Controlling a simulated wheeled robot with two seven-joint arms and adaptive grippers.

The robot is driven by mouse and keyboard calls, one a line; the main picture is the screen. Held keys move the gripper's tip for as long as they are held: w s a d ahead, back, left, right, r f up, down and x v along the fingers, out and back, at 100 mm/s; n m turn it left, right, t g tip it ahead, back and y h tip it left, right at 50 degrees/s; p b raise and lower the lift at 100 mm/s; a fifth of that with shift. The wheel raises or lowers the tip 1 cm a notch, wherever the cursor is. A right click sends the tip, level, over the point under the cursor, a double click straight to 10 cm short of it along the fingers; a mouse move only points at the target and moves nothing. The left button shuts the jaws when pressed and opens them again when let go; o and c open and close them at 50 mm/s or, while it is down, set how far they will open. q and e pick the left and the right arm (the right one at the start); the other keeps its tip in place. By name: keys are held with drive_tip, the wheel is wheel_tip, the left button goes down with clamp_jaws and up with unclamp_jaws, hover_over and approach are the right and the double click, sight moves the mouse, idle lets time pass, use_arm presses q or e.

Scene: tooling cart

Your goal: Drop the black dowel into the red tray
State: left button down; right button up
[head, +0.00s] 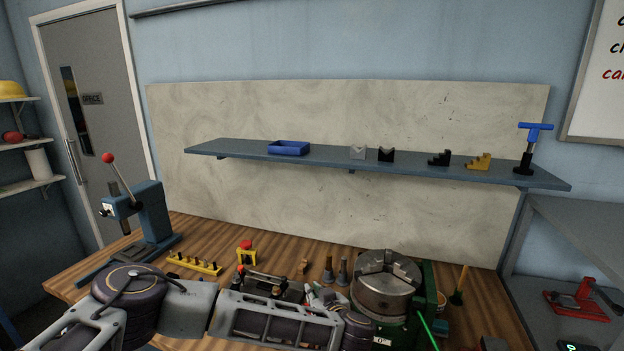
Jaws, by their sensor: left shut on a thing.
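I cannot make out the black dowel or a red tray in the head view. My left arm comes in from the left and crosses the lower part of the picture, in front of the bench. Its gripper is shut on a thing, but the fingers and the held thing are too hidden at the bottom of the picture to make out. My right gripper is not in view.
A blue tray (288,148) sits on the wall shelf (330,158) with several small blocks. On the wooden bench (210,237) stand an arbor press (150,215), a yellow rack (195,263) and a grey chuck (386,285). A red tool (578,303) is at right.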

use_arm(q)
drive_tip(key=shift+f, duration=0.55)
drive_tip(key=c, duration=1.4)
unclamp_jaws()
drive_tip(key=shift+c, duration=0.2)
drive_tip(key=shift+s, duration=0.1)
drive_tip(key=v, duration=1.2)
